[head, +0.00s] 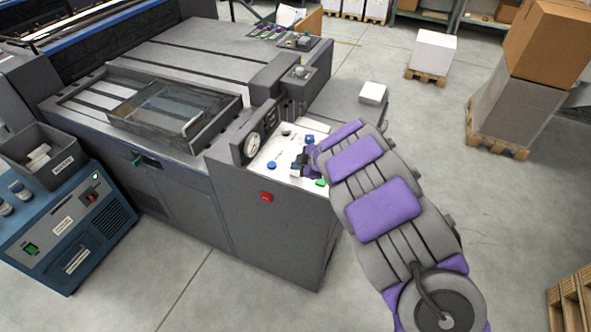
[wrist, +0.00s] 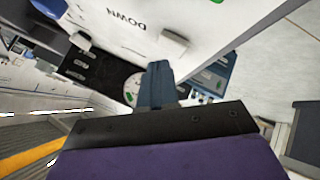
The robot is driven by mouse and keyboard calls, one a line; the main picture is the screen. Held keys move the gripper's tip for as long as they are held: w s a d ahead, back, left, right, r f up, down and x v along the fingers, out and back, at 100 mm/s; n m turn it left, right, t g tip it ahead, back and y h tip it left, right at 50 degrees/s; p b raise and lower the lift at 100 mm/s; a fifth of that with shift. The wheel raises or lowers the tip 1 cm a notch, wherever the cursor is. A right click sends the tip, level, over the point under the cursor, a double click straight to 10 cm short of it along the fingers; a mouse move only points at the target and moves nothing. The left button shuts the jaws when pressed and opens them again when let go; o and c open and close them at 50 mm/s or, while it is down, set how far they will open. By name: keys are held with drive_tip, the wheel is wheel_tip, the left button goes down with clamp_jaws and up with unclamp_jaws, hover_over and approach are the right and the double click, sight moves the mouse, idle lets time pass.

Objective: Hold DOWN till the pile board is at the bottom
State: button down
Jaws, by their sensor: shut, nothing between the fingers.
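The white control panel (head: 283,158) sits on top of the grey machine's near corner. In the wrist view the panel (wrist: 205,22) carries the word DOWN, seen upside down, and a pale raised button (wrist: 173,44) is beside it. My gripper (head: 299,168) is over the panel, its fingers shut and empty. In the wrist view the shut fingertips (wrist: 159,70) are just below the pale button in the picture; I cannot tell whether they touch it. I cannot make out the pile board for certain in either view.
Blue buttons (head: 271,165), a green button (head: 320,182) and a round gauge (head: 252,144) are close around my gripper. A red button (head: 266,197) is on the machine's front. A blue cabinet (head: 75,240) stands at the left.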

sight(298, 174)
drive_tip(key=shift+r, duration=0.15)
wheel_tip(298, 174, up, 5)
drive_tip(key=p, duration=0.5)
drive_tip(key=shift+p, duration=0.4)
idle(0.4)
